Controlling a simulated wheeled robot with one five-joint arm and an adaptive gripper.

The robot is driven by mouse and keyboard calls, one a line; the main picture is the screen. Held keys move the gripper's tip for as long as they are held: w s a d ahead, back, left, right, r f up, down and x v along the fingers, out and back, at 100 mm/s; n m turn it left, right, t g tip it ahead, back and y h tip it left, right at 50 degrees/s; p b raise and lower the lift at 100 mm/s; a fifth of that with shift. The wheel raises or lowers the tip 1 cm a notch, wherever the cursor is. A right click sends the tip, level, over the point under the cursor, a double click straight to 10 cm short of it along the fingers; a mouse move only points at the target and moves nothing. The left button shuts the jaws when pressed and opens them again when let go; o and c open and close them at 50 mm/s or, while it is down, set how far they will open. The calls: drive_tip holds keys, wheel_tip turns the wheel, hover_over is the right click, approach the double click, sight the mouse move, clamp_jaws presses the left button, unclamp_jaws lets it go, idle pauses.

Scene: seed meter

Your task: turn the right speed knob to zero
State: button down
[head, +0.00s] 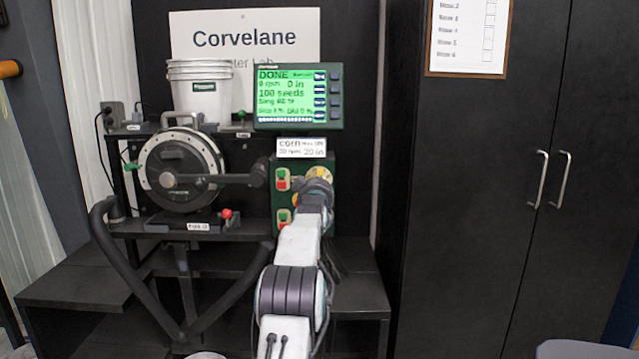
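A green control box (328,230) stands right of the seed meter, with red-and-green switches (282,180) on its left side. A yellow dial plate (322,172) shows at its upper right, partly covered by my gripper. The knob on it is hidden behind the gripper. A bit of yellow also shows lower, left of my wrist. My gripper (316,182) is in front of the upper dial, seen from behind. I cannot tell whether its fingers touch or hold a knob. The green screen (291,95) above reads DONE, 0 rpm and 100 seeds.
The round seed meter (182,170) with its shaft is left of the box, under a white bucket (199,88). A red-topped lever (227,214) sits below it. A dark bench carries the stand. A black cabinet (480,220) with silver handles fills the right side.

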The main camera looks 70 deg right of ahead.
drive_tip(key=shift+f, duration=0.1)
drive_tip(key=c, duration=0.9)
unclamp_jaws()
drive_tip(key=v, duration=1.1)
drive_tip(key=shift+a, duration=0.4)
drive_tip(key=shift+s, duration=0.1)
